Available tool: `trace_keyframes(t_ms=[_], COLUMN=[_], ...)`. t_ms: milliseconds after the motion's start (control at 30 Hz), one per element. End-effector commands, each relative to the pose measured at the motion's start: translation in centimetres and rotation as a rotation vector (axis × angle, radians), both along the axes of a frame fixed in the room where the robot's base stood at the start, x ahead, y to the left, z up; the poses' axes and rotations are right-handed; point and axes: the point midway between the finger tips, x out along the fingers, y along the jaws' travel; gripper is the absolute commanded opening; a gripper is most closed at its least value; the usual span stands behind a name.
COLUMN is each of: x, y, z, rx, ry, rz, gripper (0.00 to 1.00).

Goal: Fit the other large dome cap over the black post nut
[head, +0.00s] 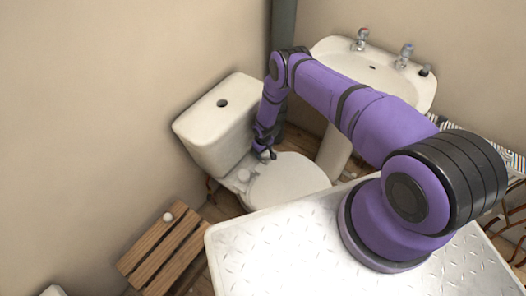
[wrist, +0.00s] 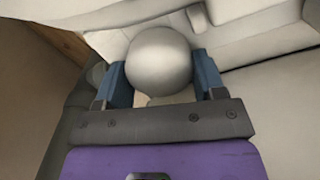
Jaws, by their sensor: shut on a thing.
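My gripper (wrist: 160,78) is shut on a pale, rounded dome cap (wrist: 159,62), its fingers on either side of it. In the head view my gripper (head: 266,154) is low behind the toilet seat, close to the front of the cistern. The held cap shows there only as a small pale spot. Another pale dome cap (head: 243,175) sits at the back left of the toilet bowl, left of my gripper. I cannot make out the black post nut in either view; the gripper and held cap may hide it.
The toilet cistern (head: 216,122) stands behind the gripper, and the closed seat lid (head: 290,182) lies in front. A basin (head: 372,68) on a pedestal is to the right. A slatted wooden stand (head: 160,252) at lower left carries a small white round piece (head: 168,217).

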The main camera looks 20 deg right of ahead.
Motion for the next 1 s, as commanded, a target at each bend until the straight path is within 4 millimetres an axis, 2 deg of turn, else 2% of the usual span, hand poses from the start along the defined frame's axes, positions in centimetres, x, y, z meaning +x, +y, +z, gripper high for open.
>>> trace_keyframes(t_ms=[33, 67, 133, 167, 467, 500, 600, 633, 1000], x=[-0.34, -0.35, -0.38, -0.4, -0.47, -0.48, -0.39, -0.36, -0.12], y=[-0.02, -0.03, -0.03, -0.04, -0.1, -0.1, -0.09, -0.08, -0.01], z=[-0.32, -0.38, -0.52, -0.57, -0.72, -0.72, -0.66, -0.64, 0.0], rx=[-0.001, -0.001, -0.001, -0.001, -0.002, -0.002, -0.002, -0.001, -0.001], ry=[0.005, 0.005, 0.005, 0.006, 0.008, 0.008, 0.007, 0.006, 0.003], rz=[0.0, 0.0, 0.001, 0.001, 0.0, 0.0, 0.0, 0.0, 0.0], gripper=[0.34, 0.29, 0.29, 0.24, 0.24, 0.67, 0.9, 0.92, 0.92])
